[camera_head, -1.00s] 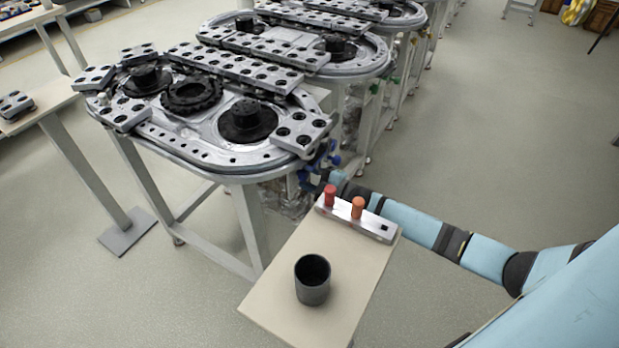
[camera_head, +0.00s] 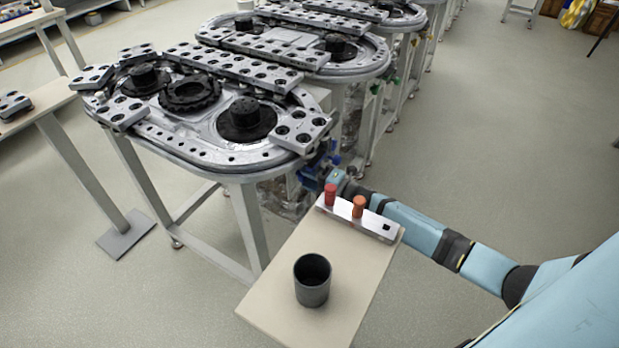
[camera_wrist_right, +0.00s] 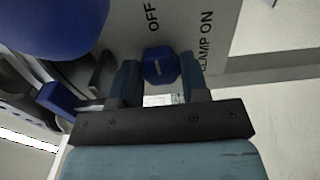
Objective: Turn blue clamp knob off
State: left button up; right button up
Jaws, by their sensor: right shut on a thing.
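The blue clamp knob (camera_wrist_right: 160,66) shows in the right wrist view, in front of a grey plate lettered "OFF" and "CLAMP ON" (camera_wrist_right: 206,42). My right gripper (camera_wrist_right: 159,78) has one finger on each side of the knob and is shut on it. In the head view my right gripper (camera_head: 324,166) is at the near right corner of the ring track (camera_head: 190,140), by its blue fittings. The knob cannot be told apart there. My left gripper is not in view.
A large blue rounded part (camera_wrist_right: 60,22) and a blue lever (camera_wrist_right: 58,98) sit close left of my fingers. A small table (camera_head: 270,290) with a dark cup (camera_head: 312,281) and a block with red and orange pegs (camera_head: 372,222) stands near my right arm. Floor at right is clear.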

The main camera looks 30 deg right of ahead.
dwell(0.4)
jog(key=o, duration=0.9)
jog(key=shift+s, duration=0.1)
jog(key=v, duration=1.3)
jog(key=shift+s+d, duration=0.25)
jog(key=shift+d, duration=0.05)
